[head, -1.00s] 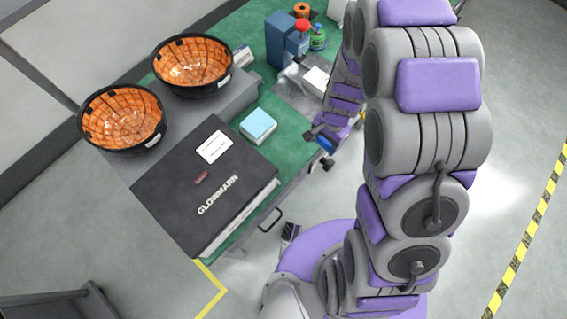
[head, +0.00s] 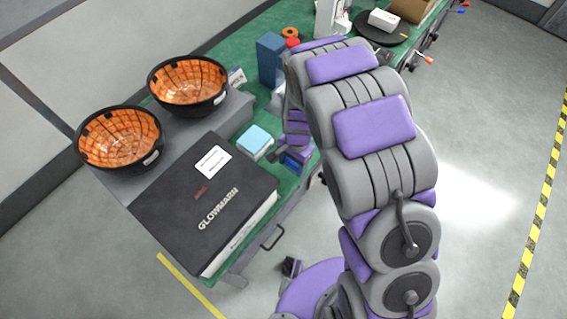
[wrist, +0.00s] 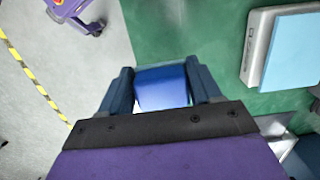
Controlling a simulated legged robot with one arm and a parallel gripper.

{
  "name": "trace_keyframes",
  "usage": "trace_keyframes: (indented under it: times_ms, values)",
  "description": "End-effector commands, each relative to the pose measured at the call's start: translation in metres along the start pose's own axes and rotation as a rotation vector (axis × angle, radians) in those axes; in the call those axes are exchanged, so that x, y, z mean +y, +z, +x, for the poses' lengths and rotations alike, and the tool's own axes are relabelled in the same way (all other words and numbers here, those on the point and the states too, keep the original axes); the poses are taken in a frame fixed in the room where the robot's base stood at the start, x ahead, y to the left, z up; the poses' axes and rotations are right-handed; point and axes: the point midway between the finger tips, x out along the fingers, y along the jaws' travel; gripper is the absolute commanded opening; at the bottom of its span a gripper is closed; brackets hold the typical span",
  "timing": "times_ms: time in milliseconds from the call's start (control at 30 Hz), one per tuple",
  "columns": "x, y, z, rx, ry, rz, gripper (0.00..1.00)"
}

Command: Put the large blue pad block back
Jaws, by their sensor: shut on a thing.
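A blue block (wrist: 163,88) sits between the two fingers of my gripper (wrist: 163,95), which is shut on it, in the wrist view. In the head view my gripper (head: 288,158) is over the near edge of the green bench, just right of a light blue pad on a pale base (head: 254,139). The held block is mostly hidden there by my arm. The light blue pad also shows in the wrist view (wrist: 294,52), to the right of my gripper and apart from it.
The green bench (head: 245,107) carries a black GLOWMARN box (head: 200,200), two black bowls with orange insides (head: 190,80) (head: 118,138) and an upright blue box (head: 270,58). A dark round plate (head: 384,27) with a white box lies farther right. Open floor (head: 480,110) lies right of the bench.

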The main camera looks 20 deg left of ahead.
Motion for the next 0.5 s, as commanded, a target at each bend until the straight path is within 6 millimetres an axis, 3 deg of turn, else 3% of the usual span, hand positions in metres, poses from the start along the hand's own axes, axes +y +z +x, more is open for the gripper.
trace_keyframes:
  times_ms: [200,367,500]
  values:
    - [-0.032,-0.003,0.004,0.002,0.0,0.0,0.39]
    - [-0.037,-0.002,0.008,0.0,0.003,0.001,0.39]
    - [-0.036,-0.004,0.026,0.0,0.003,0.002,0.39]
